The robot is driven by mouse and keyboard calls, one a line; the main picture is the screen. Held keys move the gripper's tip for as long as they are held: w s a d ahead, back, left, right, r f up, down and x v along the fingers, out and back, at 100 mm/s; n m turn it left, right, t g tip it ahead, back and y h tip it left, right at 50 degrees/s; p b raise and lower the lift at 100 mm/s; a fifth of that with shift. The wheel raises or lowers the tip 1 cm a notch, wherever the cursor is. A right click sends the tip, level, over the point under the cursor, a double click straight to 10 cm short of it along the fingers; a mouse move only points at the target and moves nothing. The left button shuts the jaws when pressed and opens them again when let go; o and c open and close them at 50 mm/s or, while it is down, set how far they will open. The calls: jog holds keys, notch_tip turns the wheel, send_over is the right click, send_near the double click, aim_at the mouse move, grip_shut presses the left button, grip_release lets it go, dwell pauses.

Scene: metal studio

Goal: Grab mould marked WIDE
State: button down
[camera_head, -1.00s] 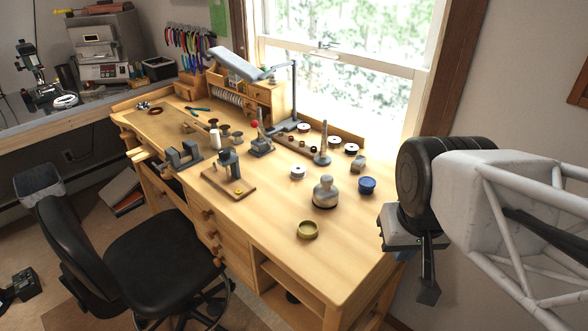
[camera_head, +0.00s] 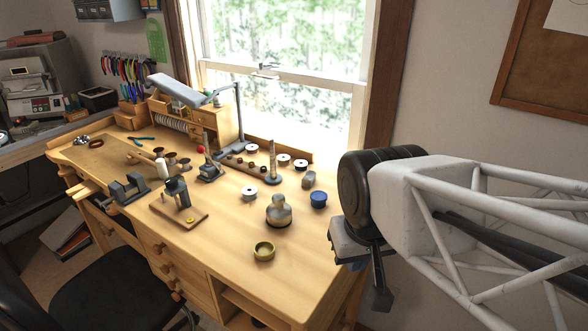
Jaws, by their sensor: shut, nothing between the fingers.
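No mould marked WIDE can be made out; any lettering is too small to read. The small pieces on the bench include a yellow-brown round dish (camera_head: 264,252), a grey bottle-shaped piece (camera_head: 279,211), a blue round pot (camera_head: 318,199) and a small grey block (camera_head: 309,179). White round pieces stand farther back, one of them a white disc-shaped piece (camera_head: 250,192). My gripper (camera_head: 381,293) is at the right, pointing down by the bench's right edge, shut and empty, apart from all these pieces.
The wooden bench (camera_head: 215,255) has clear top around the dish at its near right part. A lamp (camera_head: 238,125) stands at the back by the window. A small vice-like tool (camera_head: 128,190) and a wooden-based press (camera_head: 178,208) are at the left. A black chair (camera_head: 115,290) stands in front.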

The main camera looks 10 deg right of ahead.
dwell(0.3)
jog(key=shift+c, duration=0.8)
grip_release()
jog(key=shift+w, duration=0.1)
